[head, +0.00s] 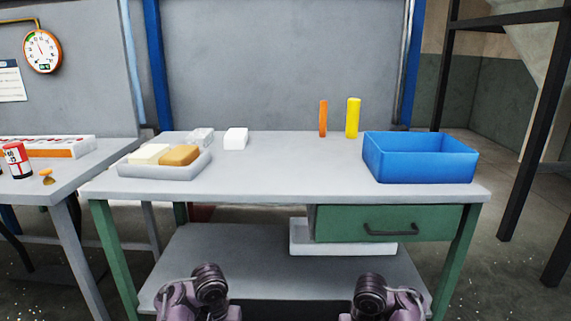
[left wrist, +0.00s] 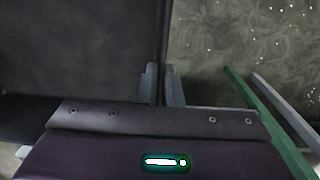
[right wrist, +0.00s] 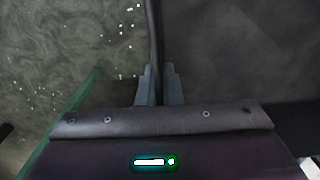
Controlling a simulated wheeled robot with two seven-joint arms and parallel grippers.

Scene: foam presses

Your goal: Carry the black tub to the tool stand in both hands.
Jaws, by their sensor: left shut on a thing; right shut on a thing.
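The black tub shows only in part, as a dark surface with a thin wall edge, in the left wrist view (left wrist: 80,50) and the right wrist view (right wrist: 240,50). It is out of sight in the head view. My left gripper (left wrist: 160,78) is shut on one wall of the tub, with a finger on each side. My right gripper (right wrist: 158,78) is shut on another part of its wall in the same way. Speckled floor shows beside the tub. I cannot tell whether the grey bench (head: 290,185) ahead is the tool stand.
The bench carries a blue bin (head: 420,170), a light tray (head: 135,171) of blocks, a white block (head: 236,138), an orange cylinder (head: 323,118) and a yellow cylinder (head: 352,118). A green drawer (head: 345,223) hangs below. Another table (head: 75,172) stands left. Dark steel framing (head: 527,130) stands right.

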